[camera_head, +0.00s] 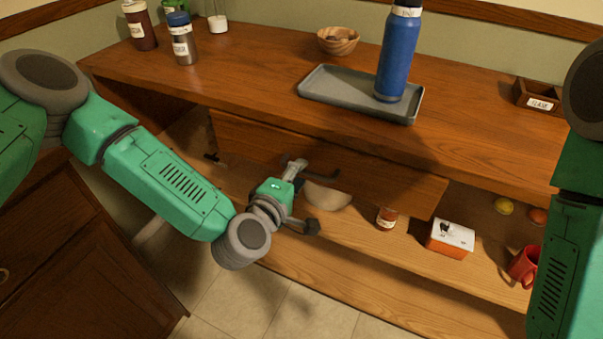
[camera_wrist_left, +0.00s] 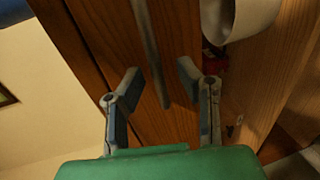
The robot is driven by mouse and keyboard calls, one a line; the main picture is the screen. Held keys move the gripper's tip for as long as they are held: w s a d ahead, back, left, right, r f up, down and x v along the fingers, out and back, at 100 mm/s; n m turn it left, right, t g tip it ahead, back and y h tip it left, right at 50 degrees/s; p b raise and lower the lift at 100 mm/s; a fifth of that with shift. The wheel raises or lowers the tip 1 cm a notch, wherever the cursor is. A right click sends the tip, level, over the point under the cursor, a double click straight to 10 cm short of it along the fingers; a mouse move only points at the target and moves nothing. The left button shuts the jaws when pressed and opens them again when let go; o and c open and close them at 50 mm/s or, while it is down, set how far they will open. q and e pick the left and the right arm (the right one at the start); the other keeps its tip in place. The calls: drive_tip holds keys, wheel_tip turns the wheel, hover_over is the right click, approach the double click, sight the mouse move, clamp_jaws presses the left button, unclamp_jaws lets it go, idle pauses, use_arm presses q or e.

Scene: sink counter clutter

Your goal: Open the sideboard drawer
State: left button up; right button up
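The wooden sideboard (camera_head: 460,125) has a long drawer front (camera_head: 395,188) below its top. I cannot tell whether the drawer stands slightly out. A dark bar handle (camera_head: 322,174) shows on the drawer front, partly hidden by my left gripper (camera_head: 304,196). In the left wrist view, the grey handle (camera_wrist_left: 150,45) runs lengthwise between the two spread fingers of the left gripper (camera_wrist_left: 160,69), with gaps visible on both sides. The left gripper is open and holds nothing. My right arm shows at the right edge; its gripper is out of view.
A blue bottle (camera_head: 399,55) stands on a grey tray (camera_head: 325,97) above the drawer. A wooden bowl (camera_head: 338,41) and wooden box (camera_head: 538,96) are also on top. The lower shelf holds a pale bowl (camera_head: 328,197), jar (camera_head: 387,217), orange-white box (camera_head: 450,240) and red mug (camera_head: 524,266).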

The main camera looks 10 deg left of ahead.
use_arm(q)
drive_tip(key=shift+w+d+f, duration=0.1)
drive_tip(key=shift+w+d, duration=0.3)
drive_tip(key=shift+w, duration=0.15)
drive_tip(key=shift+w+d, duration=0.1)
drive_tip(key=shift+d, duration=0.35)
drive_tip(key=shift+a, duration=0.25)
clamp_jaws()
drive_tip(key=shift+a, duration=0.15)
use_arm(e)
drive_tip(key=shift+d+f, duration=0.15)
drive_tip(key=shift+d, duration=0.1)
drive_tip(key=shift+s, duration=0.15)
